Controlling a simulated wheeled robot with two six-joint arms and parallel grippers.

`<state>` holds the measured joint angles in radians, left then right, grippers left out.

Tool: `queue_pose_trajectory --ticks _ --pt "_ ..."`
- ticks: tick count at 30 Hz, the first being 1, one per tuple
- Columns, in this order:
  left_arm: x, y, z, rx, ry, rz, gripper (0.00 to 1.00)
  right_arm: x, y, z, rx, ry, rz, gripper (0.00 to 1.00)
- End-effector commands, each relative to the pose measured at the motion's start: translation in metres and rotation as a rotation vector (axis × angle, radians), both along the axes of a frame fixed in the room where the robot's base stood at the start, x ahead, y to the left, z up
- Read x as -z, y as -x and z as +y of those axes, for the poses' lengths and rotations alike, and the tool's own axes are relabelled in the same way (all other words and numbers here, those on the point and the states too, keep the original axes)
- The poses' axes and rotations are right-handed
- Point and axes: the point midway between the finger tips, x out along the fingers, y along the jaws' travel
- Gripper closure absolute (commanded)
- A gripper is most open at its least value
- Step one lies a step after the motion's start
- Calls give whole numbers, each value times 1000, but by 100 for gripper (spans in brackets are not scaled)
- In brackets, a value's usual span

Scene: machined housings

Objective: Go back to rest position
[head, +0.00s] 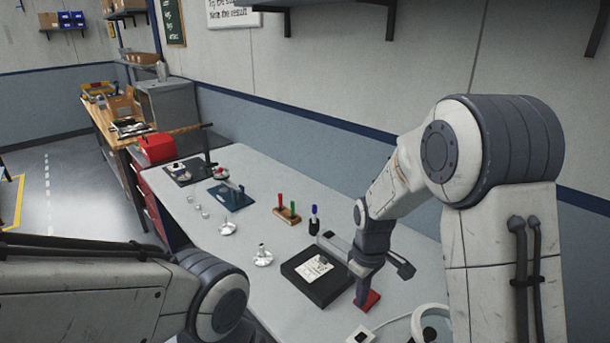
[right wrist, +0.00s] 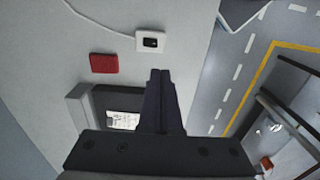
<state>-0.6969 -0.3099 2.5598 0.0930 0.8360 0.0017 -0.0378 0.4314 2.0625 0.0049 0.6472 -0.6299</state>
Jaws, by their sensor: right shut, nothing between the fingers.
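My right arm reaches over the grey workbench (head: 300,230) in the head view. Its gripper (head: 366,300) points down and overlaps a red block (head: 371,303) in the picture. In the right wrist view the gripper (right wrist: 160,73) is shut with its fingers together and nothing between them. There the red block (right wrist: 104,63) lies on the bench, apart from the fingers. My left arm comes in at the lower left of the head view; its gripper does not show.
A black tray (head: 292,272) with a white label lies left of the right gripper. A white switch box (head: 361,335) is near the front. Pens in a wooden stand (head: 287,216), metal parts (head: 262,258) and a blue fixture (head: 231,196) stand farther back. A wall runs behind the bench.

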Motion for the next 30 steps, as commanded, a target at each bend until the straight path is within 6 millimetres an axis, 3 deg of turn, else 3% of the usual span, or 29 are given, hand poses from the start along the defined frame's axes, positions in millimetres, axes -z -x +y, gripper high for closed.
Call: queue_pose_trajectory --ticks 4,7,12,15,18,21,30 --pt "5 0 0 0 0 0 100 -36 44 56 -9 -18 -19 100" --pt "8 0 0 0 0 0 100 -58 93 92 -3 -36 -22 100" --pt "12 0 0 1 0 0 100 -78 175 120 8 -67 -15 100" --pt "13 0 0 1 0 0 100 -81 208 123 16 -80 -8 100" --pt "14 0 0 1 0 0 100 -82 227 123 23 -85 -1 100" --pt "14 0 0 1 0 0 100 -83 234 122 27 -86 2 100" --pt "14 0 0 1 0 0 100 -83 234 122 29 -87 3 100"
